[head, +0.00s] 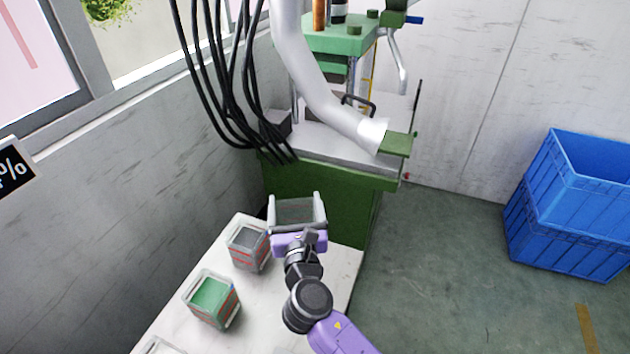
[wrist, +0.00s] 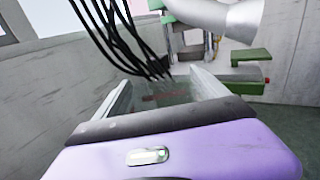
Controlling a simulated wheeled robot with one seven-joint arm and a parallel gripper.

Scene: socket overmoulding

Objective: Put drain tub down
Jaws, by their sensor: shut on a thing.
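The drain tub (head: 297,212) looks like a clear, see-through box, with faint red marks on it in the wrist view (wrist: 165,97). My gripper (head: 295,200) is shut on it, one grey finger on each side; the fingers also show in the wrist view (wrist: 165,88). The tub is at the far end of the white table (head: 270,300), in front of the green machine. Its base is hidden by my gripper, so I cannot tell whether it touches the table.
A clear tub with grey contents (head: 247,246) stands on the table just left of my gripper. A tub with green contents (head: 212,298) stands nearer. The green machine (head: 330,190) is close behind, with hanging black cables (head: 232,100). Blue crates (head: 575,205) stand right.

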